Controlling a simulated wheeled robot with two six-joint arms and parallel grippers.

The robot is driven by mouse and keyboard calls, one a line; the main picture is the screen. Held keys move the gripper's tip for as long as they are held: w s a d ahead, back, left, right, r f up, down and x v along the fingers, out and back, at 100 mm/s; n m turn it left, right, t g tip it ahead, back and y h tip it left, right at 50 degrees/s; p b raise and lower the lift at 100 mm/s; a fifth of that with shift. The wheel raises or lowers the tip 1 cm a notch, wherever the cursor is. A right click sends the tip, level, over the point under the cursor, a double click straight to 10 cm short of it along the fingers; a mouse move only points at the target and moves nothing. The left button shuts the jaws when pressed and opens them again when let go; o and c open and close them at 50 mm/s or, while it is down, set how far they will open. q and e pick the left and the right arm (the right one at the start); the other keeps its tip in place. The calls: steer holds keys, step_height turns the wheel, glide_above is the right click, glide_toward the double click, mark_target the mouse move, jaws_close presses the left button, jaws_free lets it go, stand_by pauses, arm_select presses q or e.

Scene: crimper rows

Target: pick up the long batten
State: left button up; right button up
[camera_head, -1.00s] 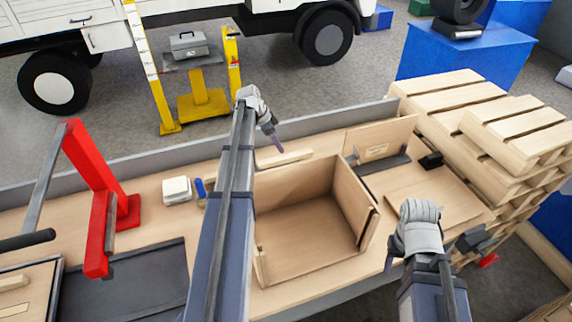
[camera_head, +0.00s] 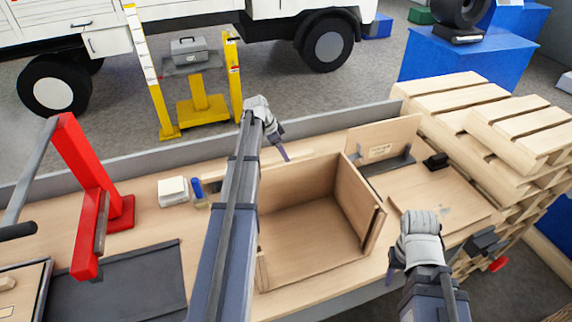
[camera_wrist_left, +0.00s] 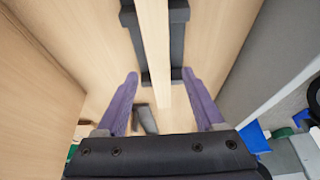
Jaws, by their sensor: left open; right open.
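The long batten is a pale wooden strip (camera_head: 298,156) lying behind the open wooden box, partly hidden by my left arm in the head view. In the left wrist view the batten (camera_wrist_left: 153,40) runs from the top edge down between my fingers, over a dark support. My left gripper (camera_head: 286,156) is open above the batten; its purple fingers (camera_wrist_left: 160,75) stand on either side of the strip, with gaps on both sides. No grip on it shows. My right gripper (camera_head: 393,275) is open and empty at the bench's front edge, right of the box.
The open wooden box (camera_head: 310,240) fills the bench middle. A grey rail (camera_head: 330,122) runs along the back edge, close behind the batten. A red press (camera_head: 90,190), white blocks (camera_head: 172,190) and a blue-handled tool (camera_head: 198,190) stand left. Stacked pallets (camera_head: 490,120) are right.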

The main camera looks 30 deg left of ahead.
arm_select(q)
steer(key=shift+b+x, duration=0.55)
steer(key=shift+x, duration=0.6)
steer(key=shift+r, duration=0.1)
jaws_close()
